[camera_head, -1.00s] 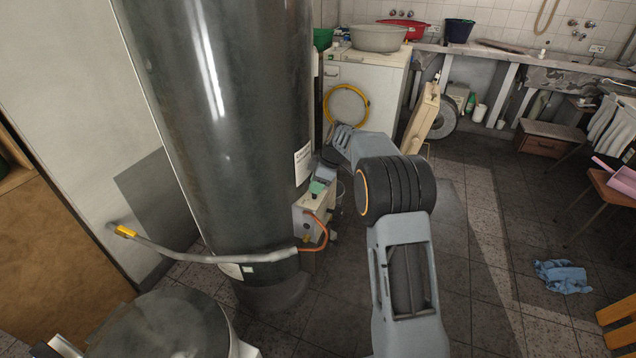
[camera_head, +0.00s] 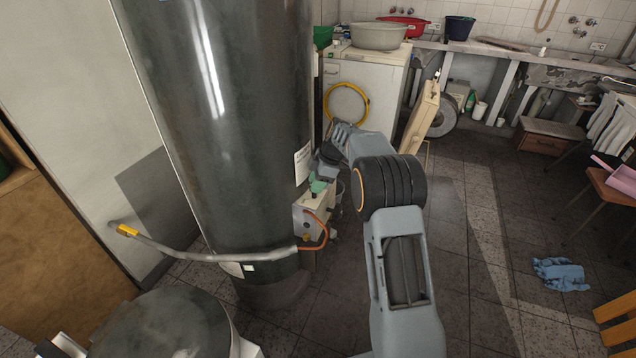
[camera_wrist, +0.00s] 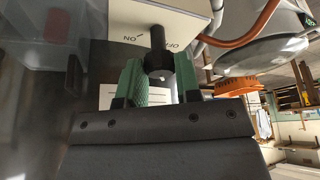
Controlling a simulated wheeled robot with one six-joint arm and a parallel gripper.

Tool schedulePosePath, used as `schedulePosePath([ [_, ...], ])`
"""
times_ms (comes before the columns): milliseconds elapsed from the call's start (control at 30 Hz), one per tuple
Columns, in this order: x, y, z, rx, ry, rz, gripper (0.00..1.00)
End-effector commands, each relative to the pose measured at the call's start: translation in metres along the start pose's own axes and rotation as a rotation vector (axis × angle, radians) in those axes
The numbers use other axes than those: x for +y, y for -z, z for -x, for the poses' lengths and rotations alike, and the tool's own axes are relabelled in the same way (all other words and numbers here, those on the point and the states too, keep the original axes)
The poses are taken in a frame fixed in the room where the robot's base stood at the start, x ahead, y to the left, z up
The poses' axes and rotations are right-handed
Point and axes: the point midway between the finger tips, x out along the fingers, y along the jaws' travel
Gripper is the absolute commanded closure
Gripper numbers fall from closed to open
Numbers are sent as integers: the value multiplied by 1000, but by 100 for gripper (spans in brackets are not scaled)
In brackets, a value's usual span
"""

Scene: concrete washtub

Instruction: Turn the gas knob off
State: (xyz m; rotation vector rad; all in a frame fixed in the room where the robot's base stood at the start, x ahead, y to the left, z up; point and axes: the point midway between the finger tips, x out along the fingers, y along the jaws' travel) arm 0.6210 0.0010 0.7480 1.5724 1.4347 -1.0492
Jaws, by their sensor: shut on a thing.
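The gas control box (camera_head: 305,222) is a pale box on the lower right side of the dark water heater (camera_head: 225,120). In the wrist view, the box's white top (camera_wrist: 190,12) carries upside-down ON and OFF marks. The gas knob (camera_wrist: 158,62) is black and stands out from the box between these marks. My gripper (camera_wrist: 160,75) has green fingers, one on each side of the knob, shut on it. In the head view, my gripper (camera_head: 318,187) is at the top of the box, and the knob is hidden there.
An orange hose (camera_head: 324,232) runs from the box, and a grey hose (camera_head: 200,256) with a yellow end crosses in front of the heater. A washing machine (camera_head: 385,85) stands behind. A blue cloth (camera_head: 560,274) lies on the open floor at right.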

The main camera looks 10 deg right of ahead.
Motion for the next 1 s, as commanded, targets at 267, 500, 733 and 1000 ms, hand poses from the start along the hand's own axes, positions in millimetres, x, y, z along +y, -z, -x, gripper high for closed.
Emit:
schedulePosePath([
  [267, -1, 0, -1, 3, 7, -3, 58],
  [500, 0, -3, 7, 1, 0, -6, 58],
  [733, 0, -2, 46, 1, -2, -6, 58],
  [1000, -1, 0, 100, 2, 2, -4, 58],
])
